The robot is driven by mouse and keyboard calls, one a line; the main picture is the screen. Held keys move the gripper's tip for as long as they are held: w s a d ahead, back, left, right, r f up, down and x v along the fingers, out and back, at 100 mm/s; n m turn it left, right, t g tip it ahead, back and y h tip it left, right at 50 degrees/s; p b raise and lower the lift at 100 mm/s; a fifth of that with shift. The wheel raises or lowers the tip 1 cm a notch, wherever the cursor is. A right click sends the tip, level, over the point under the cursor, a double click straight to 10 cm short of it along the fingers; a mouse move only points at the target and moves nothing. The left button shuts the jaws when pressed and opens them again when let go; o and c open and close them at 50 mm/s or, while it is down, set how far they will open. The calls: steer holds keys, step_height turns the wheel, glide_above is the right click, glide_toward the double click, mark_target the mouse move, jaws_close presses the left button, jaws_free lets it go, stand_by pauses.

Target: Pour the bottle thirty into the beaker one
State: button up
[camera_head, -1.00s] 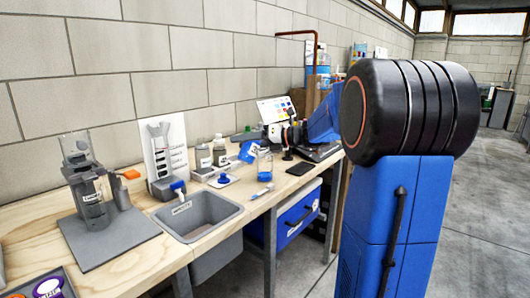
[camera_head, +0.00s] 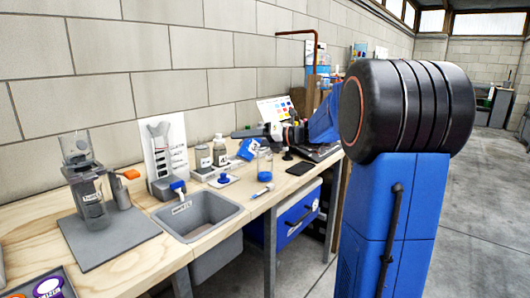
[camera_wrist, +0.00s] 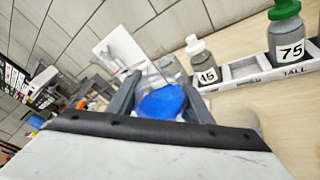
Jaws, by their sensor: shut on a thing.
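My gripper (camera_wrist: 160,82) has its grey fingers around a blue thing (camera_wrist: 162,103), which I take to be bottle thirty; no number on it is readable. In the head view a tilted blue thing (camera_head: 248,149) with a pale patch shows below my dark gripper (camera_head: 246,133). A clear beaker (camera_head: 264,165) with blue in its lower part stands on the bench just right of and below it. I cannot read a number on the beaker, nor tell whether the blue thing is over its mouth.
A grey sink (camera_head: 215,229) lies left of the beaker. A syringe-like item (camera_head: 262,191) and a dark pad (camera_head: 302,168) lie near the bench's front edge.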

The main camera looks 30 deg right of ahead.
steer(key=shift+a+r+m+t+y+p, duration=0.1)
steer(key=shift+r+m+t+y+p, duration=0.25)
steer(key=shift+r+m+y+p, duration=0.6)
steer(key=shift+r+m+t+y, duration=0.15)
steer(key=shift+r+m+t, duration=0.35)
steer(key=shift+m, duration=0.95)
stand_by(5.6)
